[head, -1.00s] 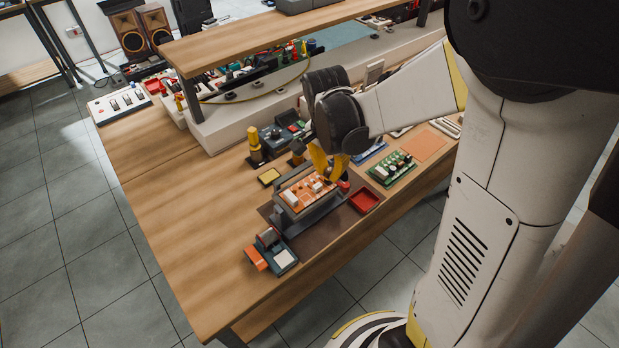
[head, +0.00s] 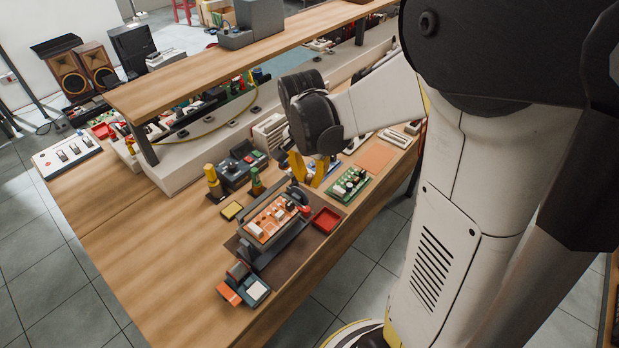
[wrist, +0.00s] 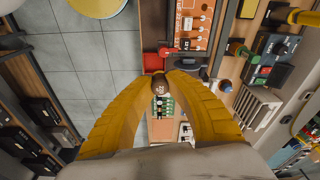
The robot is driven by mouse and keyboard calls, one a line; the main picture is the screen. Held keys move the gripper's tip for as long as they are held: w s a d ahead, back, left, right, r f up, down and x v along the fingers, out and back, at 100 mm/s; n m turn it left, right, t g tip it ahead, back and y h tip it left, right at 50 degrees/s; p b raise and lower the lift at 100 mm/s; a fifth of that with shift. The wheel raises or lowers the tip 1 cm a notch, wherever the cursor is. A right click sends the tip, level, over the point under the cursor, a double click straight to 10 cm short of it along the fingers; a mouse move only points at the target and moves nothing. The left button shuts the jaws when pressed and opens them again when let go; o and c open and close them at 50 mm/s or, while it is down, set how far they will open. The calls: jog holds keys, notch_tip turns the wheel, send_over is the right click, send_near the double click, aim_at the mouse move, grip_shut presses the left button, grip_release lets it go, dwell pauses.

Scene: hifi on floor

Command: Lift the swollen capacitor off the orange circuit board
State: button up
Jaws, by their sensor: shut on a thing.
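The orange circuit board (head: 268,221) sits in a dark holder on the workbench, with several parts on it. In the wrist view the orange board (wrist: 192,42) is at the top, beyond my fingertips. My gripper (head: 314,178) has yellow fingers and hangs above and behind the board, clear of it. In the wrist view my gripper (wrist: 163,80) is shut on a small dark brown cylinder, the capacitor (wrist: 160,87), held between the fingertips. The capacitor cannot be made out in the head view.
A red tray (head: 326,220) lies right of the holder. A green circuit board (head: 349,185) and an orange mat (head: 375,158) lie further right.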

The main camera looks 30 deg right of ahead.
jog(key=shift+r+p, duration=0.85)
jog(key=shift+r, duration=0.35)
